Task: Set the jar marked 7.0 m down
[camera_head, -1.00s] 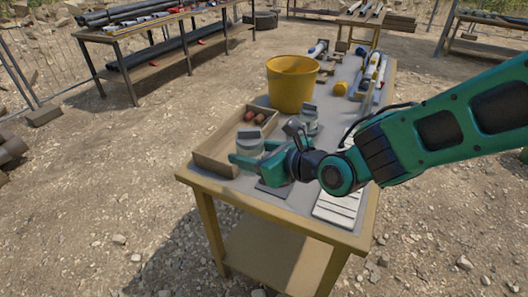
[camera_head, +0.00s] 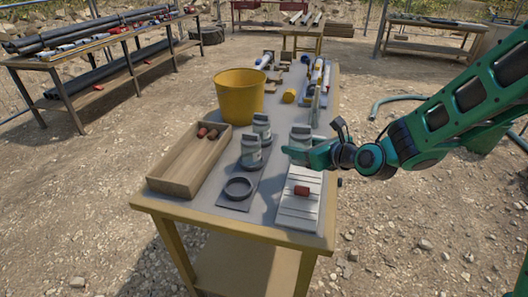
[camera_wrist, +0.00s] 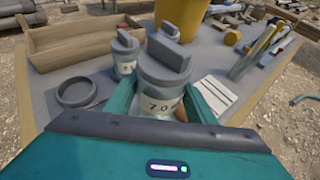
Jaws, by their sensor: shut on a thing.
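The jar marked 7.0 (camera_wrist: 161,80) is grey with a thick lid grip and a pale label, and it stands upright between my jaws in the wrist view. In the head view the same jar (camera_head: 300,133) is by the far end of the white slatted board (camera_head: 296,214). My gripper (camera_head: 297,153) is shut around its body. The jar's base is hidden by my gripper, so I cannot tell whether it touches anything. Two similar jars, a nearer one (camera_head: 251,154) and a farther one (camera_head: 262,127), stand to its left.
A dark ring (camera_head: 238,196) lies on a dark mat left of the board. A red-brown piece (camera_head: 302,190) lies on the board. A wooden tray (camera_head: 183,188) is at the left edge, with a yellow bucket (camera_head: 239,103) behind. Tubes and tools fill the table's far end.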

